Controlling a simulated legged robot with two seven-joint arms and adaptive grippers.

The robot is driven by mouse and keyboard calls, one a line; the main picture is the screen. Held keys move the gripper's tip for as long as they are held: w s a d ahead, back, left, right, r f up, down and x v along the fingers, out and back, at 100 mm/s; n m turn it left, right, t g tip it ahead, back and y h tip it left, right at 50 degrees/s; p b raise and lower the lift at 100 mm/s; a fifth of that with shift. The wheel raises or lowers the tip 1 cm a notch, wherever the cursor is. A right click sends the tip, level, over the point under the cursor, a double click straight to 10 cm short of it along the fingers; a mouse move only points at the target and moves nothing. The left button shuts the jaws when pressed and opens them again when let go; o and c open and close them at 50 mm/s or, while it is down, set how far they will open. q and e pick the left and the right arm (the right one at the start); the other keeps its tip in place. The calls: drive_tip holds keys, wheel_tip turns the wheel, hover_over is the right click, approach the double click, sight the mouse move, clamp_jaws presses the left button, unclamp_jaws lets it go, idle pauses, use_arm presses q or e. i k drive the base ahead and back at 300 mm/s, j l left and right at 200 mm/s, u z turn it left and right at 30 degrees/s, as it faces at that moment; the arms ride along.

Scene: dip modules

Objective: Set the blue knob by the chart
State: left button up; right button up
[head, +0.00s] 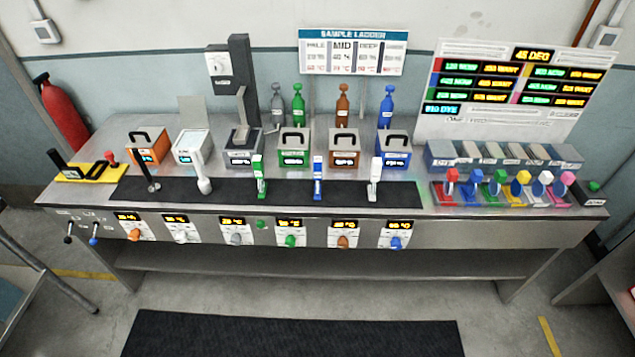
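The blue knob (396,243) is the rightmost of a row of knobs on the front panel of the bench. A small lit display (400,224) with orange digits sits just above it; its digits are too small to read surely. The sample ladder chart (352,52) hangs on the back wall, with columns that include PALE, MID and DEEP. A second white board (480,128) with lit coloured rows and a 45 DEG display stands at the back right. Neither of my grippers shows in the head view.
Orange (135,235), white (181,237), grey (236,239), green (290,241) and brown (343,241) knobs share the panel. Lidded boxes, coloured bottles and handled tools stand on the bench (320,216). A dark mat (290,335) lies on clear floor in front.

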sight(396, 245)
drive_tip(key=k+j, duration=0.8)
drive_tip(key=j, duration=0.2)
